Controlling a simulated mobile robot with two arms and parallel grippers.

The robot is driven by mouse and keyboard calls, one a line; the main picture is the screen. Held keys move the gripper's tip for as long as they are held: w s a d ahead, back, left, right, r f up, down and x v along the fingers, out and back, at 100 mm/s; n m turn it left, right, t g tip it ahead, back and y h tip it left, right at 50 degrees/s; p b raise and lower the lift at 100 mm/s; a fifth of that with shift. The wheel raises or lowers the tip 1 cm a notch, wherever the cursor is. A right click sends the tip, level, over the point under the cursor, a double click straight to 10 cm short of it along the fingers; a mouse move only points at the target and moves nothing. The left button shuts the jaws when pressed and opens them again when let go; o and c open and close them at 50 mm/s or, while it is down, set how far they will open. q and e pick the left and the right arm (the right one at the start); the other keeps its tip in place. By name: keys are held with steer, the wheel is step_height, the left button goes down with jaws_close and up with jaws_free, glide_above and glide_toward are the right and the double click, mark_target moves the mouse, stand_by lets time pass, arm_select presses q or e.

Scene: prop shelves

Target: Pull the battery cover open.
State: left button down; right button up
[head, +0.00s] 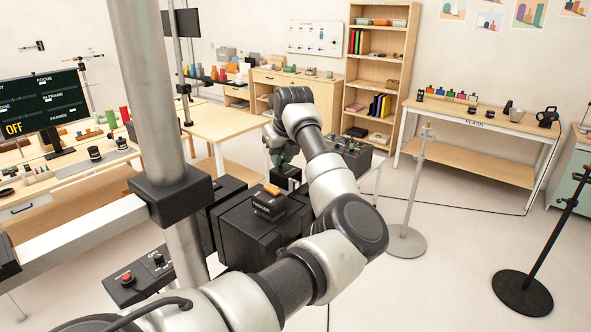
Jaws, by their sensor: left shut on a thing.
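My left arm reaches in from the bottom, and its wrist bends down beyond the middle of the picture. My left gripper (283,163) is small and partly hidden behind the forearm. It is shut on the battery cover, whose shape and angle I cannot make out. A dark box with knobs (352,152) stands on a light-legged stand just right of the gripper, partly behind my forearm. Nearer, a large black box (243,232) carries a small black block with an orange top (268,200). My right gripper is not in view.
A thick grey post (146,75) and a control box with a red button (125,279) are close on the left. A workbench with a monitor (45,103) lies beyond. Stands with round bases (406,241) (522,293) are on the right. Open floor lies between them.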

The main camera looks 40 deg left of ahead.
mark_target(290, 176)
arm_select(q)
steer(key=c, duration=1)
jaws_free()
steer(key=shift+d, duration=0.1)
steer(key=shift+r, duration=0.25)
steer(key=b+v, duration=0.4)
steer(key=v, duration=0.6)
steer(key=shift+d+r, duration=0.1)
steer(key=shift+r, duration=0.1)
steer(key=shift+w, duration=0.1)
